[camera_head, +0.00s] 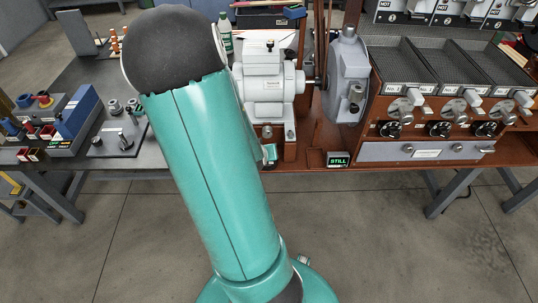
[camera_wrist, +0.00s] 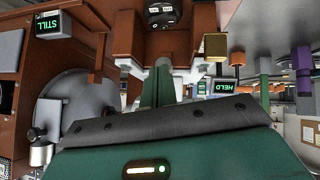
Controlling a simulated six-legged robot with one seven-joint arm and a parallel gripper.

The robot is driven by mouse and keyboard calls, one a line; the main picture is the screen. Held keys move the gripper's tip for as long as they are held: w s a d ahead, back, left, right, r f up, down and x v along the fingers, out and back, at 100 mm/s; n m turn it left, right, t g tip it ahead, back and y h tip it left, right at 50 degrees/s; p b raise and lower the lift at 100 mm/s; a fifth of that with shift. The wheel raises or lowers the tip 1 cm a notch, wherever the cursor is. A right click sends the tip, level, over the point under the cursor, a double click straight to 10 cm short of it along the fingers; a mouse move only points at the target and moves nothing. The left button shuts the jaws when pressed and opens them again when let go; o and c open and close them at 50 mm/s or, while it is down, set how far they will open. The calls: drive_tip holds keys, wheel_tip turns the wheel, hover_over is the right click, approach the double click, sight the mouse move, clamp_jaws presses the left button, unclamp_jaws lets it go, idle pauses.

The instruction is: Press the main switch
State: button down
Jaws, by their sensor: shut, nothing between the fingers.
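In the wrist view, a dark round control with two small white labels (camera_wrist: 163,14) sits on a red-brown panel at the top middle. It may be the main switch, but its labels are too small to read. My gripper (camera_wrist: 164,66) points toward this panel, its green fingers together and empty. The fingertips appear just below the control in the picture; I cannot tell whether they touch anything. In the head view my teal arm hides most of the gripper, and I cannot make out the switch there.
A lit STILL display (camera_head: 338,159) stands at the bench's front edge; a HELD display (camera_wrist: 232,87) shows in the wrist view. A pale motor housing (camera_head: 266,82) stands beside my arm. Roaster trays (camera_head: 407,66) and knobs fill the right. The floor in front is clear.

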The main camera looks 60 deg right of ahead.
drive_tip(key=x, duration=0.9)
drive_tip(key=shift+d+f, duration=0.2)
drive_tip(key=shift+d, duration=0.05)
drive_tip(key=f, duration=0.3)
drive_tip(key=shift+s+d+f, duration=0.1)
drive_tip(key=shift+s+d, duration=0.1)
drive_tip(key=shift+d, duration=0.05)
drive_tip(key=shift+s+f, duration=0.1)
drive_tip(key=shift+f, duration=0.35)
drive_tip(key=shift+d, duration=0.1)
drive_tip(key=shift+s+d+f, duration=0.1)
drive_tip(key=shift+s+f, duration=0.15)
drive_tip(key=shift+w, duration=0.2)
drive_tip(key=shift+w+t, duration=0.1)
drive_tip(key=shift+t, duration=0.2)
drive_tip(key=shift+w+a+r, duration=0.1)
drive_tip(key=shift+w+a, duration=0.35)
drive_tip(key=shift+w, duration=0.25)
